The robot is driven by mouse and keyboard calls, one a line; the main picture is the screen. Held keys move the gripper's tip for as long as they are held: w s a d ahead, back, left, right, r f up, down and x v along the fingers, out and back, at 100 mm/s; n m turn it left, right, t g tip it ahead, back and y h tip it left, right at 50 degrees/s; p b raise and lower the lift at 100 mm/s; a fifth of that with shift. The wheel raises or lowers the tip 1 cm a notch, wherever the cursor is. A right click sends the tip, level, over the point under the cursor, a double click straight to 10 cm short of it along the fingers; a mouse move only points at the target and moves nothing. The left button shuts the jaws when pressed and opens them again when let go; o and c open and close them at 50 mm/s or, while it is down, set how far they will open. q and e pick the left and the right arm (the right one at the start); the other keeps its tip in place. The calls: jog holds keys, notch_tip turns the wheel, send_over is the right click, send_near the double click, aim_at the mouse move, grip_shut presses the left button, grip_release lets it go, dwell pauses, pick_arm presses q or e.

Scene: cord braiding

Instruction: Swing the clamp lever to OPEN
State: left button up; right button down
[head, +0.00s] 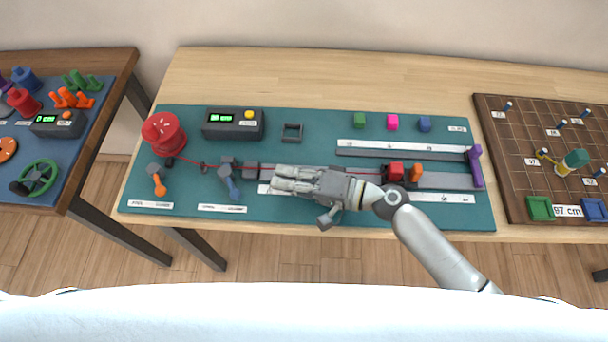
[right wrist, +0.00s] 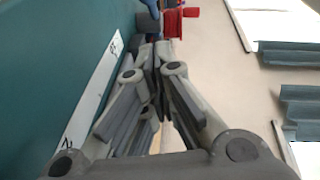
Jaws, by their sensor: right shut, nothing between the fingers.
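A blue lever (head: 229,183) stands on a dark grey clamp block on the teal mat, left of centre, in the head view. An orange lever (head: 157,180) stands farther left. I cannot read the small labels in front of the levers, so the lever's marked position is unclear. My right gripper (head: 272,181) is shut and empty over the mat, its fingers pointing left towards the blue lever, apart from it. In the right wrist view the closed fingertips (right wrist: 156,50) show, with a bit of blue (right wrist: 153,6) beyond them. My left gripper is out of view.
A red spool (head: 163,133) stands at the mat's left end, with a red cord running right. A grey box with a green display (head: 233,124) is behind the blue lever. Long white rulers (head: 400,148), a red block (head: 396,171) and a purple post (head: 475,166) are right.

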aim_at(231, 184)
jog(key=shift+x, duration=1.15)
jog(key=a+p, duration=0.1)
jog(key=s+a, duration=0.1)
jog(key=a, duration=0.1)
jog(key=shift+s+f+p, duration=0.15)
jog(key=shift+f+p, duration=0.05)
jog(key=shift+p, duration=0.2)
jog(key=shift+s+a+f, duration=0.1)
jog(key=shift+a, duration=0.15)
jog(key=shift+s+a, duration=0.1)
jog(key=shift+a, duration=0.05)
jog(key=shift+f, duration=0.1)
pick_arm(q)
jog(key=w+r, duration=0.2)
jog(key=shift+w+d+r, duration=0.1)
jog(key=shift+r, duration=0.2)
